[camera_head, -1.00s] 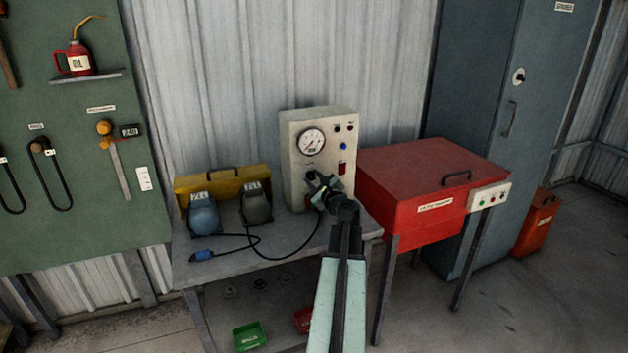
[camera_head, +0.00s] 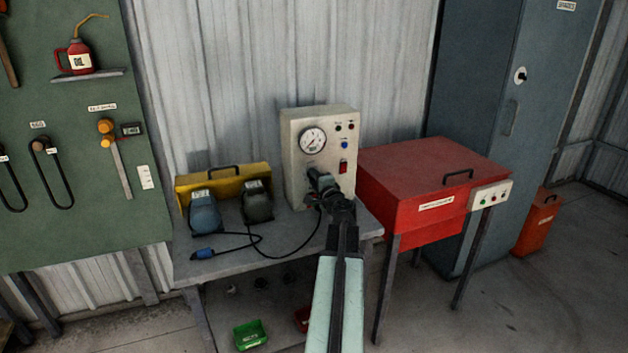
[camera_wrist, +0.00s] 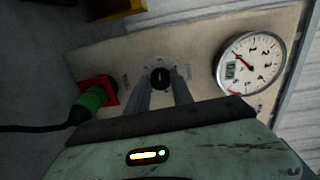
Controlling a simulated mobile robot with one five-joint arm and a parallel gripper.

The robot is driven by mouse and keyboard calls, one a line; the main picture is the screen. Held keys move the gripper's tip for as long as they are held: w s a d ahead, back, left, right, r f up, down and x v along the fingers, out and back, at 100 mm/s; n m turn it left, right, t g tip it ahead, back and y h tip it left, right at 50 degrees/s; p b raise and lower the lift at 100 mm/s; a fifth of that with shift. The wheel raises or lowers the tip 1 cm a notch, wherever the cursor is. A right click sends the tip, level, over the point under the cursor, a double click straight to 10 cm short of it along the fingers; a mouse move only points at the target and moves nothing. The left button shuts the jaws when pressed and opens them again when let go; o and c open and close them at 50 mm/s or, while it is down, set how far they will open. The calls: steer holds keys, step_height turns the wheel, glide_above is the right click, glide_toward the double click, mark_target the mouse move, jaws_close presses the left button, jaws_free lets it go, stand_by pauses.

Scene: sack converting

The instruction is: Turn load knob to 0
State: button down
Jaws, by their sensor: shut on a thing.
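The load knob (camera_wrist: 160,77) is a small black dial on the front of the cream test box (camera_head: 290,180). In the wrist view my gripper (camera_wrist: 163,88) has its two fingers on either side of the knob, shut on it. In the head view my gripper (camera_head: 318,182) is at the lower front of the box and hides the knob. Small scale marks show around the knob, but I cannot read its setting. A round white gauge (camera_wrist: 250,63) with a red needle is beside it; it also shows in the head view (camera_head: 312,140).
A green plug (camera_wrist: 93,98) sits in a red socket (camera_wrist: 108,88) beside the knob, its black cable running off left. Two motor-like units (camera_head: 205,213) and a yellow case (camera_head: 225,178) stand on the bench (camera_head: 255,262). A red lidded box (camera_head: 425,210) stands close right.

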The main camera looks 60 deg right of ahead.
steer(key=n, duration=0.5)
steer(key=shift+w, duration=0.1)
steer(key=n+b, duration=0.1)
steer(key=n, duration=0.4)
steer(key=shift+f+h, duration=0.1)
steer(key=shift+h, duration=0.3)
steer(key=shift+n, duration=0.3)
steer(key=c, duration=1.1)
jaws_free()
steer(key=v, duration=0.8)
steer(key=shift+f, duration=0.1)
